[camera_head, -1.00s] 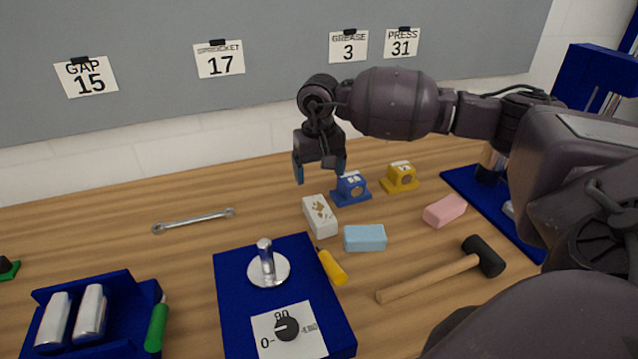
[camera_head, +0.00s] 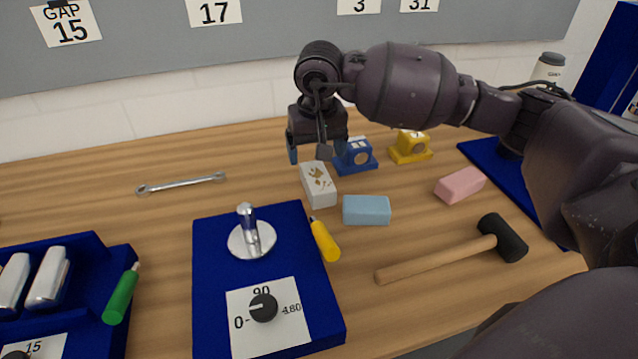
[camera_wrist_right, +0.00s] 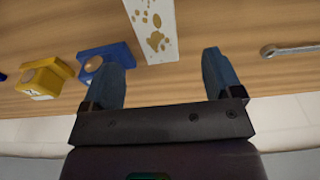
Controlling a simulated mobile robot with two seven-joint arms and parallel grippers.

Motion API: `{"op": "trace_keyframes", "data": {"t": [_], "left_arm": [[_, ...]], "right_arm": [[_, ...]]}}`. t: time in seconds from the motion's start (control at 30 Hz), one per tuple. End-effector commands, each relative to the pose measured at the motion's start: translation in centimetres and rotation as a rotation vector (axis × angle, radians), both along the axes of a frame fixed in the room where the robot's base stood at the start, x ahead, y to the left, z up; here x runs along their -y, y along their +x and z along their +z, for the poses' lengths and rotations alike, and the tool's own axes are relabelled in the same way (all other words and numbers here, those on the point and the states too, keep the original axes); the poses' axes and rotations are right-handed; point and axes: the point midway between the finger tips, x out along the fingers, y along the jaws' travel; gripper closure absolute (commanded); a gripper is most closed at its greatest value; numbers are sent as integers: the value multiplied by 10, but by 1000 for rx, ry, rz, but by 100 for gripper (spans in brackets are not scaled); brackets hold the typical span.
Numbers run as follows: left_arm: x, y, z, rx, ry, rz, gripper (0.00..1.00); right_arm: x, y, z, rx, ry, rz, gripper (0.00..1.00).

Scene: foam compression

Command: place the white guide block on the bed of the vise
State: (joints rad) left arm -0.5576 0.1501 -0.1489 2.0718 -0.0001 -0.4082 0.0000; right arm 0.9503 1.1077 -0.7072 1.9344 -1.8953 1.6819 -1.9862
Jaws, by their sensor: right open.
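The white block with gold marks (camera_head: 318,186) lies on the wooden table, right of centre; it also shows in the right wrist view (camera_wrist_right: 156,28). My right gripper (camera_head: 316,152) is open and empty, just above and behind the block's far end. My left gripper is out of view.
A light blue block (camera_head: 367,210) and a yellow-handled tool (camera_head: 324,240) lie close to the white block. Blue (camera_head: 355,157) and yellow (camera_head: 411,147) fixtures stand behind. A mallet (camera_head: 450,252), pink block (camera_head: 460,185), dial board (camera_head: 213,290) and wrench (camera_head: 181,184) surround clear wood.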

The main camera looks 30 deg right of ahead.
Motion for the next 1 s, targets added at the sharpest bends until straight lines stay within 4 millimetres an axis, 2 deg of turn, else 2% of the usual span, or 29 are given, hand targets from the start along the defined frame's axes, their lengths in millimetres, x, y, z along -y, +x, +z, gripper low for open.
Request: {"op": "trace_keyframes", "data": {"t": [0.1,0.37,0.63,0.97,1.0], "left_arm": [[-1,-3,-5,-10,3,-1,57],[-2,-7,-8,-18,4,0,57],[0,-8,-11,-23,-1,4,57],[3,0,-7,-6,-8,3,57],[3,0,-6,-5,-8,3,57]], "right_arm": [[1,2,-21,-5,1,-2,15],[3,4,-42,-5,0,-1,15],[7,9,-77,-5,0,-1,15],[7,10,-83,-2,0,0,15],[7,10,-83,-2,0,0,18]]}}
